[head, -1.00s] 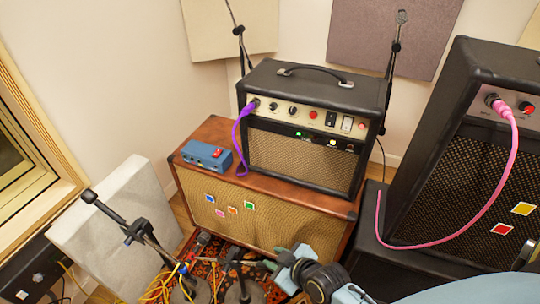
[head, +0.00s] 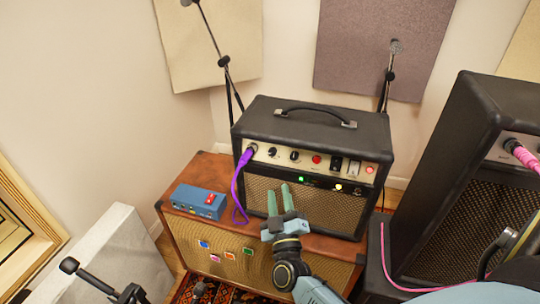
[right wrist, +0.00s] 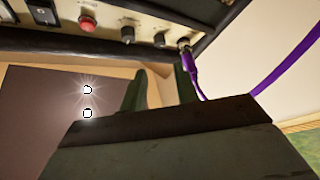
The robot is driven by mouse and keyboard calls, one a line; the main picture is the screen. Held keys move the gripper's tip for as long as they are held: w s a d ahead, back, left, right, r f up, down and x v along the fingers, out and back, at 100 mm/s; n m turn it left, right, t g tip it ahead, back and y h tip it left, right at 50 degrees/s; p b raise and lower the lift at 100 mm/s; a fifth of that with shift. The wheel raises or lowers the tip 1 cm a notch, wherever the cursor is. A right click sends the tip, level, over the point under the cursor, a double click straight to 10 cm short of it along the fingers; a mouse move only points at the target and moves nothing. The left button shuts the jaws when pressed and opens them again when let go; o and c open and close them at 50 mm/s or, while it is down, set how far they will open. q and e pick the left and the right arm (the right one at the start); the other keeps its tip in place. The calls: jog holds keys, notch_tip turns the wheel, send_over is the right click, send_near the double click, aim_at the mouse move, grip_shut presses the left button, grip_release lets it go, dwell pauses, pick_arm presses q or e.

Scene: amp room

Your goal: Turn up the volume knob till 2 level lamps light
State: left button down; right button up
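The black amp head (head: 318,133) stands on a brown cabinet. Its panel has two dark knobs, the left one (head: 272,152) and the right one (head: 294,155); both also show in the right wrist view (right wrist: 160,40) (right wrist: 128,35). Below the panel, a green lamp (head: 300,179) and a yellow lamp (head: 338,187) glow; I cannot tell which lamps show level. My right gripper (head: 279,193) is in front of the amp's grille, below the knobs, its fingers upright and apart with nothing between. It touches no knob. My left gripper is not in view.
A purple cable (head: 238,190) is plugged in left of the knobs and hangs down. A blue box (head: 198,201) with a red switch sits on the brown cabinet (head: 173,220). A black amp (head: 447,170) with a pink cable stands at the right. Stands rise behind.

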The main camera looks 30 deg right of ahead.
aim_at(272, 154)
jog(key=x, duration=1.2)
jog(key=shift+f, duration=0.1)
grip_shut()
